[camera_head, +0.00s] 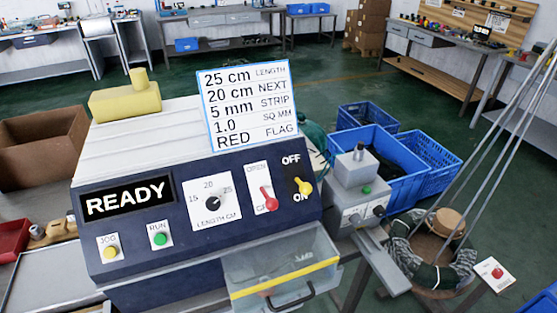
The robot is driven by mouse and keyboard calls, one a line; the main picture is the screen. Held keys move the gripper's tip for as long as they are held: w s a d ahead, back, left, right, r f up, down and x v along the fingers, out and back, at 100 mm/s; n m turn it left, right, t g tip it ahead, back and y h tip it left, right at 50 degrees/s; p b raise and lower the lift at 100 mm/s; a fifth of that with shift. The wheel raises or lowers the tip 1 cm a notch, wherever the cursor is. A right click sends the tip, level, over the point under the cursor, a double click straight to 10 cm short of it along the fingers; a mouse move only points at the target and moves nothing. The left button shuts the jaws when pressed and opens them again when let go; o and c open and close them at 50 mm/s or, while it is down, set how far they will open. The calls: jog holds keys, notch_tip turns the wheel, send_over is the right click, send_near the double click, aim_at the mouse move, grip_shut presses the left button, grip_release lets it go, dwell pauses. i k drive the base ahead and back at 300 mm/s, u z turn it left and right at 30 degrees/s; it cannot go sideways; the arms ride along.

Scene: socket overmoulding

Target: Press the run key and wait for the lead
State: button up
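The machine (150,230) has a dark blue front panel. Its display (125,200) reads READY. The green run key (160,239) sits under the label RUN, right of the yellow JOG key (110,252). The length dial (212,204) is marked 15, 20 and 25; its exact setting is hard to read. A red lever (268,198) points down, partly covering the lower label. The yellow-tipped switch (303,186) leans down toward ON. A clear bin (280,270) with a yellow stripe sits below the panel; I see no lead in it. My gripper is not in view.
A card (246,105) on top reads 25 cm, 20 cm, 5 mm, 1.0 and RED. A yellow block (125,102) lies on the machine. A grey unit (357,190) stands at right, near blue crates (432,158) and a wire coil (400,250). A brown box (45,145) is left.

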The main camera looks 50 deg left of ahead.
aim_at(159, 239)
jog(key=z, duration=0.25)
jog(key=k, duration=2.8)
jog(key=u, duration=0.75)
jog(key=i, duration=1)
jog(key=u, duration=0.1)
